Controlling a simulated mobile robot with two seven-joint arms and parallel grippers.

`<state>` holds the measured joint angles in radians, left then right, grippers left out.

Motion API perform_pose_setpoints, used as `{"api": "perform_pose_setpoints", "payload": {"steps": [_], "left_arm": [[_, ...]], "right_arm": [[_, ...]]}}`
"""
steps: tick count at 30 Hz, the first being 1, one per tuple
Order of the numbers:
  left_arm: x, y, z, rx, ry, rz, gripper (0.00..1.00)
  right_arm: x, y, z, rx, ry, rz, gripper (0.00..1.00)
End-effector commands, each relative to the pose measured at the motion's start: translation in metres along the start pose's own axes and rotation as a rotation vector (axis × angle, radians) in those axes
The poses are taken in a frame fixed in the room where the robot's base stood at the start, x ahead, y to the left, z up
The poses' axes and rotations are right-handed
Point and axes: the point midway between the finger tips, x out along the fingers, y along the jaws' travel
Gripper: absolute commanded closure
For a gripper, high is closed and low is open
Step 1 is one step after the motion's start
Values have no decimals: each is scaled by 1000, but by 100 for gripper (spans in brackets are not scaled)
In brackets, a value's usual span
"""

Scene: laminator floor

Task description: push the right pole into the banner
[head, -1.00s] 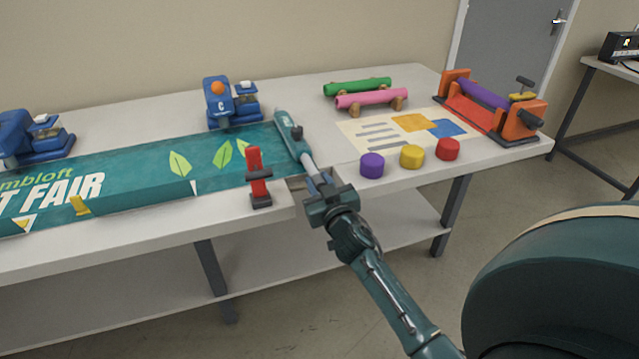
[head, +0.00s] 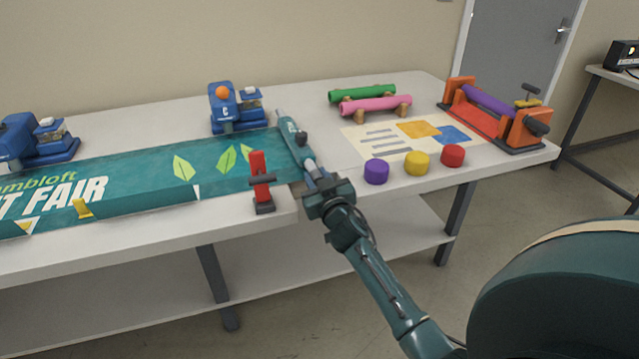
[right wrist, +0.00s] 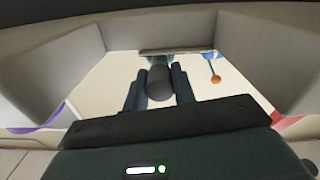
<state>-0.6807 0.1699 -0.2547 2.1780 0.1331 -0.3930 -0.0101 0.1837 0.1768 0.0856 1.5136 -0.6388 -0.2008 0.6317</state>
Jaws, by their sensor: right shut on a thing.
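The teal banner (head: 150,182) lies flat on the table, with leaf prints near its right end. A short light grey length of the right pole (head: 310,164) shows between this tube and my right gripper (head: 317,181). The gripper is shut on the pole at the table's front edge. In the right wrist view, the pole's dark round end (right wrist: 160,80) sits between the two fingers. How deep the pole reaches inside is hidden. My left gripper is not in view.
A red clamp (head: 262,180) stands just left of the gripper at the front edge. Purple (head: 376,171), yellow (head: 417,163) and red (head: 452,156) discs stand to the right. A blue device (head: 226,112) with an orange ball stands behind the banner.

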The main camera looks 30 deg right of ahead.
Motion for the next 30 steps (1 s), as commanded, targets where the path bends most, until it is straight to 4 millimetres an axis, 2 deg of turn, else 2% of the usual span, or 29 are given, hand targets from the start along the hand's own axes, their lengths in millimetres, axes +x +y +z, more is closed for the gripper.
{"api": "perform_pose_setpoints", "payload": {"steps": [3,4,11,18,22,26,30], "left_arm": [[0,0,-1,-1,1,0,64],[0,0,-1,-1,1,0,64],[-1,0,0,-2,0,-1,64],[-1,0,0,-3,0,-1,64],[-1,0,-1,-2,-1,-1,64],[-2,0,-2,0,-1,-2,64],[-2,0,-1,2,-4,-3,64]], "right_arm": [[0,0,1,1,-2,-1,100],[0,0,1,1,-2,-1,72],[-1,0,0,1,-1,0,54],[-1,0,0,0,-1,0,52],[-8,0,0,0,-1,0,52],[-29,0,1,0,-2,-1,52],[-61,0,1,2,-4,0,52]]}}
